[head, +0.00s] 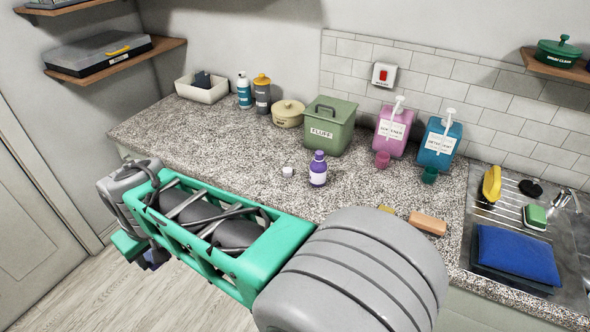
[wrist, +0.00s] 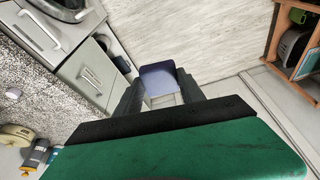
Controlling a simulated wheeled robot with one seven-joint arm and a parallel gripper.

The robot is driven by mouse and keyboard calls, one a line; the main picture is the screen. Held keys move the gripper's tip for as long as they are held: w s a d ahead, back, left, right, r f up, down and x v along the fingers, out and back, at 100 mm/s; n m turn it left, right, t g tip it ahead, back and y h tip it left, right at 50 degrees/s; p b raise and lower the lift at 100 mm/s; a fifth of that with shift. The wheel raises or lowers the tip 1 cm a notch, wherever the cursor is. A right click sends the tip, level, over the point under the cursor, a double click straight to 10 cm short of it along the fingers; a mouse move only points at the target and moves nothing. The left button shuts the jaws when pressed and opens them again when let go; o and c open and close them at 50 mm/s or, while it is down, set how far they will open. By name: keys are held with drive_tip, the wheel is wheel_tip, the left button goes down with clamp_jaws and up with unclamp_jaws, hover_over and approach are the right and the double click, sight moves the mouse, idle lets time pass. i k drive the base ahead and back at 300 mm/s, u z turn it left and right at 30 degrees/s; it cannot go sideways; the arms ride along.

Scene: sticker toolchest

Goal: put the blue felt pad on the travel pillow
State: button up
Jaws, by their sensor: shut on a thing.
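My gripper (wrist: 160,97) is shut on a small flat piece with a dull blue face, which looks like the blue felt pad (wrist: 158,77). The pad sits between the two dark fingers in the wrist view, above the floor in front of the counter. In the head view my gripper (head: 133,246) is at the lower left, beyond the counter's front edge, mostly hidden by my arm. A puffy bright blue cushion (head: 515,255), which looks like the travel pillow, lies on a dark slab at the sink's drainer, far right of my gripper. Its upper face is bare.
The speckled counter (head: 225,150) has clear room at its left and middle. A purple bottle (head: 318,170), an orange-brown block (head: 427,223), a yellow item (head: 491,184) and a green sponge (head: 534,217) stand near the cushion's side. A green bin (head: 325,128) and dispensers line the back.

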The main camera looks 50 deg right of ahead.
sight(510, 245)
drive_tip(key=u, duration=0.35)
drive_tip(key=k, duration=1.05)
drive_tip(key=z, duration=1.5)
drive_tip(key=i, duration=0.5)
drive_tip(key=z, duration=0.05)
